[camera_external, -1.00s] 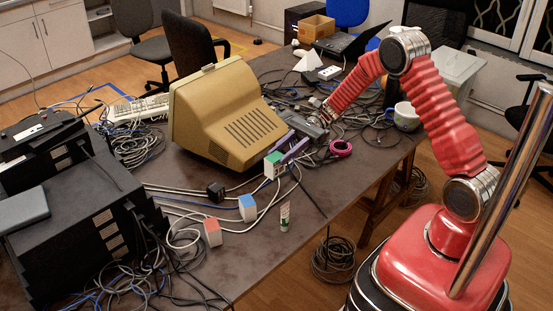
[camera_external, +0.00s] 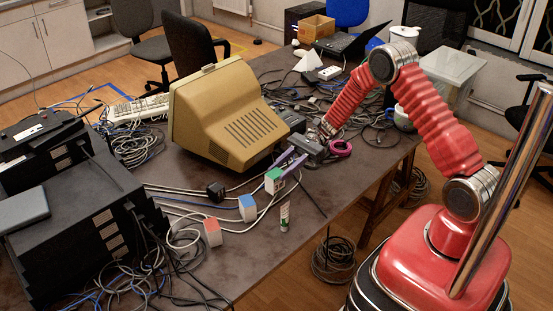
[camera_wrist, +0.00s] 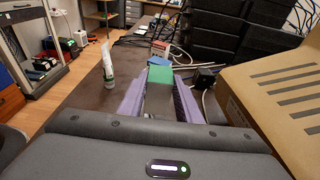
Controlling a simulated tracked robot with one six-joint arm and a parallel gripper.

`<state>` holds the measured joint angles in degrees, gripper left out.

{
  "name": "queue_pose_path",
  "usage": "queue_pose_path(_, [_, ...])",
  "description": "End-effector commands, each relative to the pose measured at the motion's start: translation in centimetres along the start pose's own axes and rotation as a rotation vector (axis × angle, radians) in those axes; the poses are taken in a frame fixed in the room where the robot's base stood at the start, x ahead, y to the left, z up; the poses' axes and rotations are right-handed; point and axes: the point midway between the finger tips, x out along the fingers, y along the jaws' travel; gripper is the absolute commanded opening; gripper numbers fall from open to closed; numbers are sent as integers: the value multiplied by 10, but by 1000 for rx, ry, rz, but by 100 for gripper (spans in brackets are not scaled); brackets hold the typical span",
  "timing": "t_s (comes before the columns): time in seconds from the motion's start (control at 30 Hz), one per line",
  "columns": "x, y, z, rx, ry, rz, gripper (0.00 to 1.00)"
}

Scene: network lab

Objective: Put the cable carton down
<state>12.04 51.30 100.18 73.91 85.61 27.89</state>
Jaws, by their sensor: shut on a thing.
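My gripper (camera_external: 280,170) has purple fingers and is shut on a small white carton with a green top (camera_external: 273,181), the cable carton as far as I can tell. In the wrist view, the green carton (camera_wrist: 160,73) sits between the far ends of the purple fingers (camera_wrist: 159,90). The gripper is low over the front of the table, to the right of the beige monitor. I cannot tell whether the carton's underside touches the table.
A blue-topped box (camera_external: 248,208) and a red-topped box (camera_external: 212,233) stand to the left, with loose cables around them. A white-and-green tube (camera_external: 284,217) stands in front. The beige monitor (camera_external: 225,118) is close behind. Bare table (camera_external: 305,222) lies right of the tube.

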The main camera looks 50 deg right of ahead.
Motion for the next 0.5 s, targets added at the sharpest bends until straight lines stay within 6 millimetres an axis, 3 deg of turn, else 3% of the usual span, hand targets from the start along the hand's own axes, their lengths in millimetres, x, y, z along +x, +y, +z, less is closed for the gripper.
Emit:
queue_pose_path(0.3, [7,0,-32,2,-1,0,6])
queue_pose_path(0.5, [7,0,-34,1,0,0,6])
